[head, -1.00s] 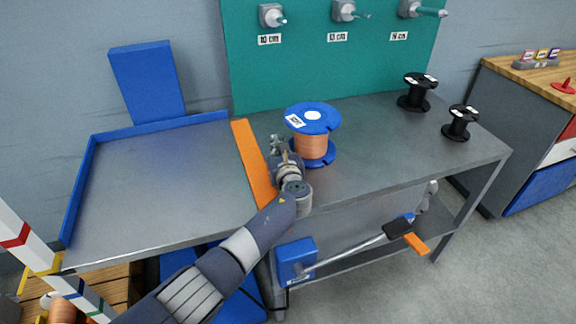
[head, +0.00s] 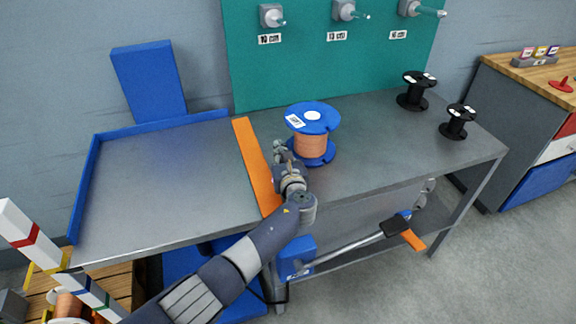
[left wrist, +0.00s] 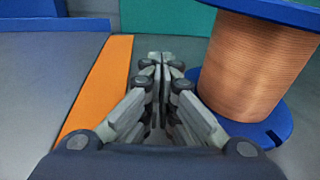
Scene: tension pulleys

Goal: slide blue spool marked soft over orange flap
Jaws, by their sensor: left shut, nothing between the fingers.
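The blue spool (head: 313,146) wound with copper wire stands upright on the grey table, with a white label on its top flange. In the left wrist view the spool (left wrist: 258,65) is just right of my fingers. The orange flap (head: 251,157) is a long strip on the table, left of the spool. It also shows in the left wrist view (left wrist: 104,83), left of my fingers. My left gripper (head: 280,147) is shut and empty, low between flap and spool; its fingers show in the left wrist view (left wrist: 160,72). I cannot tell whether it touches the spool. My right gripper is not in view.
A blue-edged tray area (head: 165,180) lies left of the flap, clear. Two black spools (head: 415,91) stand at the table's right end. A teal board (head: 300,55) with pegs rises behind. A striped post (head: 35,245) stands front left. Bare table lies right of the spool.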

